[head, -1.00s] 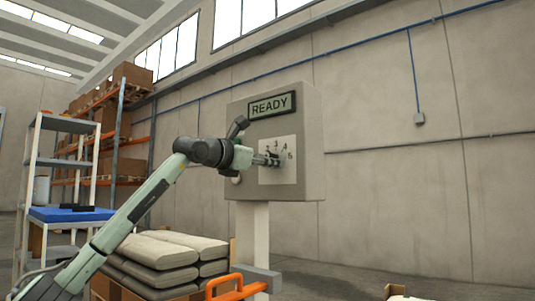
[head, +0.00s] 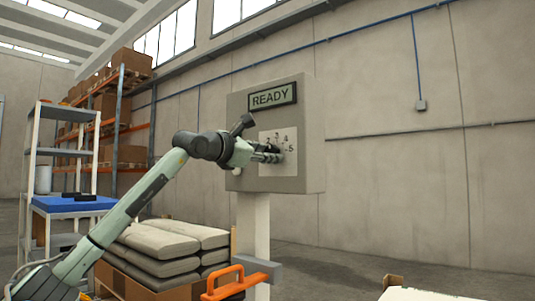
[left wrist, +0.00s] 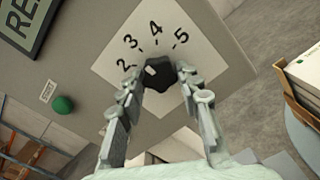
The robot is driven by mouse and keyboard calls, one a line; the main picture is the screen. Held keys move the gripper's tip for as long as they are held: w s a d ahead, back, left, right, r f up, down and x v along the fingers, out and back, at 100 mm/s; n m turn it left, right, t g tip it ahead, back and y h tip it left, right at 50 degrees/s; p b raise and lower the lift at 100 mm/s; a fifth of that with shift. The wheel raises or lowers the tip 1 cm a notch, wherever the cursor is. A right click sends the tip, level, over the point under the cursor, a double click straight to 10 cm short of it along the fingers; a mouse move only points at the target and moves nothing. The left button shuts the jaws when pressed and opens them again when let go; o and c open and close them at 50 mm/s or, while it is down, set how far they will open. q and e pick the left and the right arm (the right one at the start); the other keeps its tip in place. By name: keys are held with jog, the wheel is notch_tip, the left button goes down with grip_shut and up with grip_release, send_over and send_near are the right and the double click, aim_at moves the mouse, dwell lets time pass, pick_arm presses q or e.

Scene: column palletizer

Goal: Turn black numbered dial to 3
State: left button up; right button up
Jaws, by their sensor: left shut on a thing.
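The black dial (left wrist: 158,76) sits on a white plate (left wrist: 108,72) with the numbers 2, 3, 4 and 5 around it. A white mark on the dial faces the side of 2 and 3; I cannot tell exactly which it points at. My left gripper (left wrist: 160,95) has its fingers on either side of the dial and is shut on it. In the head view my left gripper (head: 272,154) reaches the plate (head: 284,168) from the left and hides most of the dial. My right gripper is not in view.
The dial is on a grey control box (head: 240,120) with a READY display (head: 272,96). A green button (left wrist: 63,104) is beside the plate. Stacked sacks (head: 170,240), an orange handle-like part (head: 236,287) and a shelf with a blue top (head: 75,204) stand below and left.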

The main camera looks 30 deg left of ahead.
pick_arm(q)
jog(key=o, duration=1.2)
jog(key=shift+c, duration=0.2)
jog(key=shift+s, duration=0.1)
jog(key=s+a, duration=0.1)
jog(key=s, duration=1)
jog(key=shift+s, duration=0.4)
